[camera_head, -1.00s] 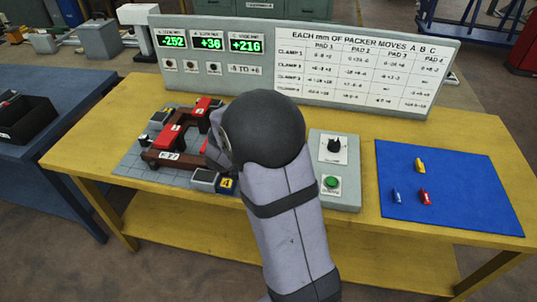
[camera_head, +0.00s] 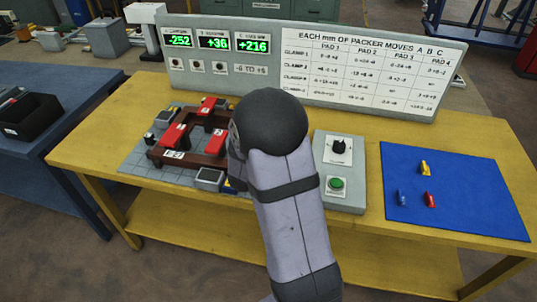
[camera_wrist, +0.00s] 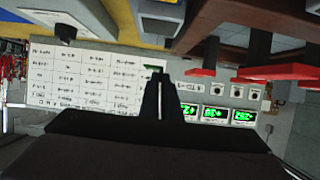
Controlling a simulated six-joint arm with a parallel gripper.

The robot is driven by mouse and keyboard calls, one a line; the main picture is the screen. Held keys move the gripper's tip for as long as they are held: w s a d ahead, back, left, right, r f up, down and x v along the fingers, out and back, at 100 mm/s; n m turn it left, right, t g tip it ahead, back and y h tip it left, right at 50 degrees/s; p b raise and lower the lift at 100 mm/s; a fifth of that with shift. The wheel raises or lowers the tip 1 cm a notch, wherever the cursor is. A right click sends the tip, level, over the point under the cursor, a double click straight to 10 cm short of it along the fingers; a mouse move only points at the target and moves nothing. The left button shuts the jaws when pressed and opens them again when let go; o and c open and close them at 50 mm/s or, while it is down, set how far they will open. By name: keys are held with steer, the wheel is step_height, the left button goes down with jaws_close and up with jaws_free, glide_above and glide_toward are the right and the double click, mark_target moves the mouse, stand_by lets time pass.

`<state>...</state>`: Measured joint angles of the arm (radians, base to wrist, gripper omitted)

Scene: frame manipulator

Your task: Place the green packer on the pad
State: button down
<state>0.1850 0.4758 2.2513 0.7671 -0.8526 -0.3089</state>
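My gripper (camera_wrist: 160,80) points away from the wrist camera, its dark fingers nearly together. A small green piece (camera_wrist: 154,68), which looks like the green packer, shows at the fingertips. In the head view my arm's rounded dark joint hides the gripper and the packer. The brown frame (camera_head: 165,157) with red clamps (camera_head: 174,136) sits on the grey gridded plate (camera_head: 138,160), left of my arm. A grey block (camera_head: 208,179) stands at the frame's near right corner, with a sliver of yellow beside it mostly behind my arm. I cannot tell which pad is meant.
A blue mat (camera_head: 455,210) at right holds yellow (camera_head: 425,167), blue (camera_head: 402,197) and red (camera_head: 430,200) packers. A grey control box (camera_head: 342,197) with a knob and green button stands right of my arm. The readout board (camera_head: 380,75) stands behind, showing -252, +36 and +216.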

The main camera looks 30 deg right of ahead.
steer(key=shift+f, duration=1)
steer(key=shift+f, duration=0.1)
steer(key=shift+f, duration=1.95)
steer(key=shift+f, duration=0.3)
steer(key=c, duration=2)
jaws_free()
steer(key=shift+r, duration=0.1)
